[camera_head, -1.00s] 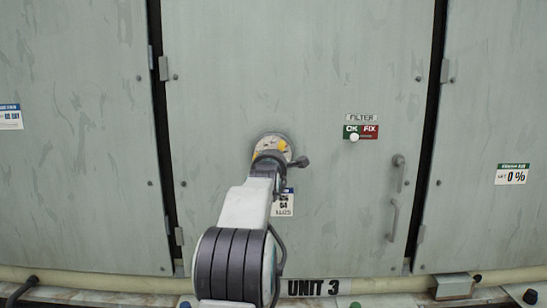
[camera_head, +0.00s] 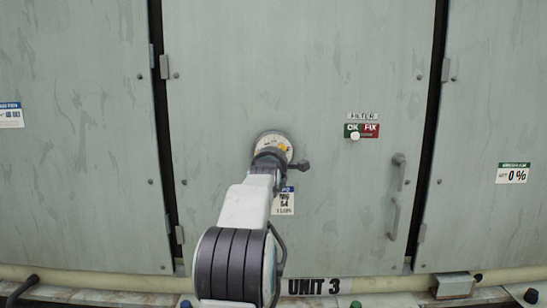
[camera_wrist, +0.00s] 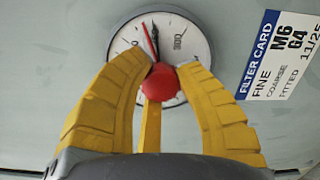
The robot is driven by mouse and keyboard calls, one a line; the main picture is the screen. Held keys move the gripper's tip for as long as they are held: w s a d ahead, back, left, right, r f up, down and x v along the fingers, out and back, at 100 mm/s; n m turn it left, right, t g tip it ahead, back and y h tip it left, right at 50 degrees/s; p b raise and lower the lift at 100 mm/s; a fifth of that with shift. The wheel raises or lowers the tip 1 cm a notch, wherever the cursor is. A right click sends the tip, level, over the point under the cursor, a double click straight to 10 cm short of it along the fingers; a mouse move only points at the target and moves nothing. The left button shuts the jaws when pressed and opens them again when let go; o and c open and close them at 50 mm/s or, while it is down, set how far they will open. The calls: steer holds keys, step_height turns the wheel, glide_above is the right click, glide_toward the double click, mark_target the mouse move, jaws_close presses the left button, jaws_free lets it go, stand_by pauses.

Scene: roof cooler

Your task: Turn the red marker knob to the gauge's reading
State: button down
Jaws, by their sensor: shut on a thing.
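The round white gauge (camera_head: 272,142) is on the middle door panel. It also shows in the wrist view (camera_wrist: 196,48), with "300" printed on its face. The red marker knob (camera_wrist: 165,86) sits at the dial's centre, and a thin red pointer runs from near it up and slightly left. A dark needle (camera_wrist: 154,28) shows close to the red pointer's tip, partly overlapping it. My gripper (camera_wrist: 168,72), with yellow fingers, is shut on the red knob from both sides. In the head view my gripper (camera_head: 270,158) covers the lower part of the gauge.
A filter card (camera_wrist: 285,55) is right of the gauge. A "UNIT 3" label (camera_head: 314,287) is below. The panel around the gauge is mostly flat and clear.

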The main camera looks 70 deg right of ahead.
steer(key=shift+s+f+m+b, duration=0.1)
steer(key=shift+f+m+b, duration=0.05)
steer(key=shift+m+b, duration=0.65)
steer(key=shift+r+m, duration=0.2)
steer(key=shift+m, duration=0.3)
steer(key=c, duration=0.9)
jaws_free()
steer(key=shift+d+f, duration=0.1)
steer(key=shift+v, duration=6)
